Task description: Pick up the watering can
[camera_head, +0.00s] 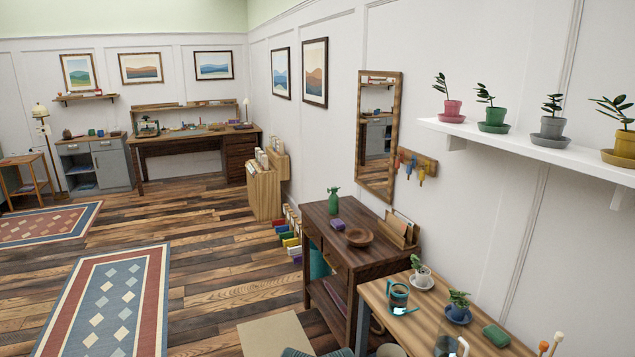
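A clear or grey jug-like vessel (446,345) is cut off by the bottom edge of the same table. Neither of my grippers is in view.
A wall shelf (520,145) carries several pots. Open plank floor and a rug (110,305) lie left.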

